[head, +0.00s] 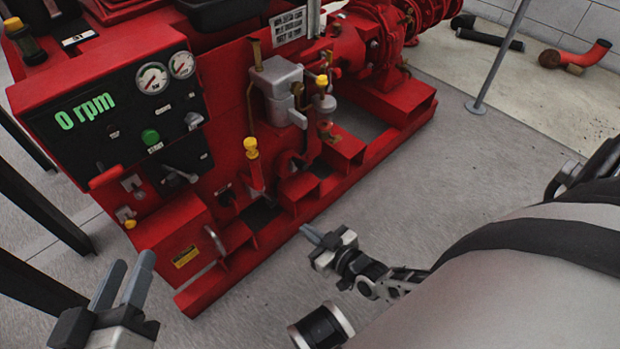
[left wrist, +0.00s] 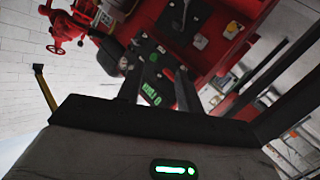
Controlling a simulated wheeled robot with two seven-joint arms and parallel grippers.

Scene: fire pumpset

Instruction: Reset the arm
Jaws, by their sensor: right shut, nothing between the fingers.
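My left gripper (head: 131,264) is at the bottom left of the head view, in front of the pump set's red control panel (head: 160,52). Its two grey fingers are apart with nothing between them. In the left wrist view the open fingers (left wrist: 157,92) point toward the dark panel with green lettering. My right gripper (head: 309,234) is low in the middle of the head view, right of the red base frame. Its fingers are together and hold nothing. It looks clear of the frame.
The red fire pump set (head: 348,50) fills the upper left and centre, with gauges, a "0 rpm" display and yellow-capped valves. Dark posts (head: 40,205) stand at the left. A thin grey post (head: 500,55) stands at the upper right. The grey floor (head: 470,160) between is clear.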

